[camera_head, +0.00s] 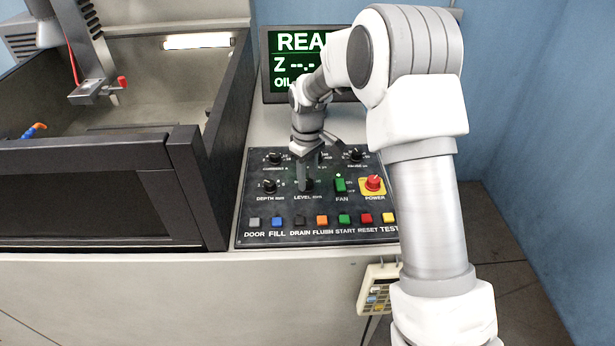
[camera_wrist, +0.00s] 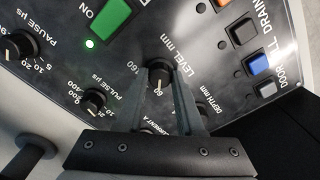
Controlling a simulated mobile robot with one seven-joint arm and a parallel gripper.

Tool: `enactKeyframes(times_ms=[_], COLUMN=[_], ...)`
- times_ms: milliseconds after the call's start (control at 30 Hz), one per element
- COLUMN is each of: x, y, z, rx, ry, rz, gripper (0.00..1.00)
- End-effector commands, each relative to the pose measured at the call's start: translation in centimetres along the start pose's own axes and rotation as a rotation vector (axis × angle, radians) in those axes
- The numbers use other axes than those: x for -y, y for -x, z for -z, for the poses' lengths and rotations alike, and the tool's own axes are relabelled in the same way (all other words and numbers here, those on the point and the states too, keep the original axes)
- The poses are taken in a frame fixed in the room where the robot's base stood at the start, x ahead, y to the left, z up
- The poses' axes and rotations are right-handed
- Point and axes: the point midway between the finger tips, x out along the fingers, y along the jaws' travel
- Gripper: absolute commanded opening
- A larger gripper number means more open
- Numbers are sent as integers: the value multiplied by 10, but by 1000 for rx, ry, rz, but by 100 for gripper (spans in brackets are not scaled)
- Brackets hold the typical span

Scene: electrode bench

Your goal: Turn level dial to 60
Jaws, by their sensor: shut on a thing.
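The level dial (camera_head: 306,185) is a black round knob on the dark control panel (camera_head: 250,215), above the label LEVEL mm. In the wrist view the level dial (camera_wrist: 160,72) sits between my fingertips, with scale numbers 60 and 160 printed near it. My gripper (camera_head: 307,178) reaches down onto it from above; in the wrist view my gripper (camera_wrist: 161,80) is shut on the dial, one finger on each side. The dial's pointer is too small to read surely. My fingers hide part of the scale.
The depth dial (camera_head: 269,186) is just left, and the green fan switch (camera_head: 340,184) just right. The red power button (camera_head: 373,184) is further right. A row of coloured buttons, including the orange flush button (camera_head: 322,220), lies in front. A screen (camera_head: 285,60) stands behind.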

Motion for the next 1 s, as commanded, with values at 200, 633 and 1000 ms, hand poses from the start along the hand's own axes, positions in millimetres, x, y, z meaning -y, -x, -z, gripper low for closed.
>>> enactKeyframes(times_ms=[200, 633, 1000], x=[0, 0, 0], y=[1, 1, 3], z=[1, 1, 0], rx=[-3, -2, -1], ry=[19, 18, 17], rz=[-2, -1, -1], gripper=[0, 61, 66])
